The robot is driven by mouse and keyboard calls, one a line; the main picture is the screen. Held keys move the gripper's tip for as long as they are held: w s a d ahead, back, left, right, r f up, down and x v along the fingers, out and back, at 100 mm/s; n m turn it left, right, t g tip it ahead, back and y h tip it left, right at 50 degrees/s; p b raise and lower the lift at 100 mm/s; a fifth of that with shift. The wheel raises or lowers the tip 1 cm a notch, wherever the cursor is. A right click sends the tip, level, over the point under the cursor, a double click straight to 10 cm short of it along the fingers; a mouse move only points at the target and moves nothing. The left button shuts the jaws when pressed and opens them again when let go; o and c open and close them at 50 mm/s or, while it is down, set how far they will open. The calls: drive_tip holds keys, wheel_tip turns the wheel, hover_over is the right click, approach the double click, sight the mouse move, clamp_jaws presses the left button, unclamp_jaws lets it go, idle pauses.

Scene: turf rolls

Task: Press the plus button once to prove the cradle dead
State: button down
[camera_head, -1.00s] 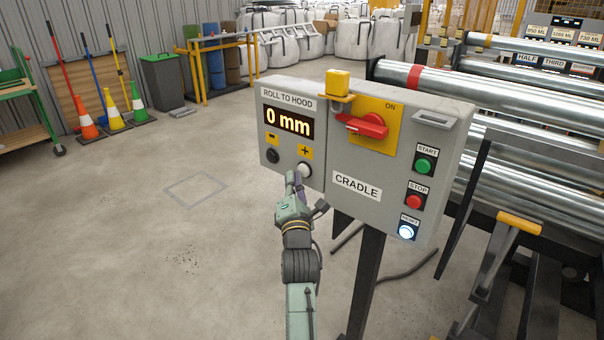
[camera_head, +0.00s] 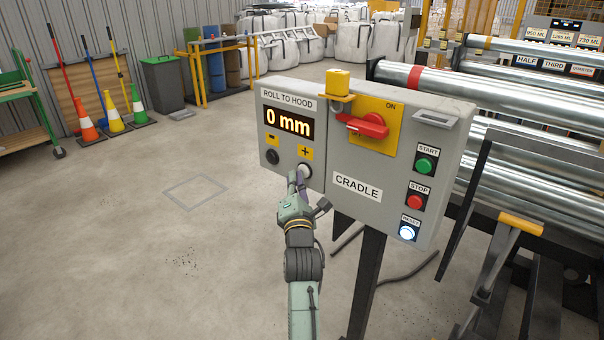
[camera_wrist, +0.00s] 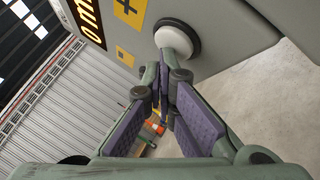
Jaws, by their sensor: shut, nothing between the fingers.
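The grey control box (camera_head: 340,215), labelled CRADLE, carries a lit display (camera_head: 289,122) reading 0 mm. The white plus button (camera_head: 306,171) sits under the yellow plus label and is partly hidden by my gripper. In the wrist view the plus button (camera_wrist: 190,35) is a white disc in a black ring. My gripper (camera_head: 299,180) is shut and empty, its tips at the lower left of the plus button. In the wrist view my gripper (camera_wrist: 168,62) overlaps the button's lower edge; I cannot tell whether it touches or presses it. The dark minus button (camera_head: 272,156) is to the left.
A red rotary switch (camera_head: 364,126) on a yellow plate sits right of the display. The start (camera_head: 425,166), stop (camera_head: 415,202) and lit white-blue reset (camera_head: 406,232) buttons line the right side. Metal rollers (camera_head: 510,90) stand behind.

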drive_tip(key=shift+w+d, duration=0.1)
idle(0.5)
drive_tip(key=shift+s+a, duration=0.55)
drive_tip(key=shift+s, duration=0.1)
drive_tip(key=shift+s+a+p, duration=0.25)
drive_tip(key=shift+s+a, duration=0.55)
drive_tip(key=shift+s, duration=0.2)
drive_tip(key=shift+s+a+p, duration=0.25)
drive_tip(key=shift+s+a, duration=0.55)
drive_tip(key=shift+s, duration=0.15)
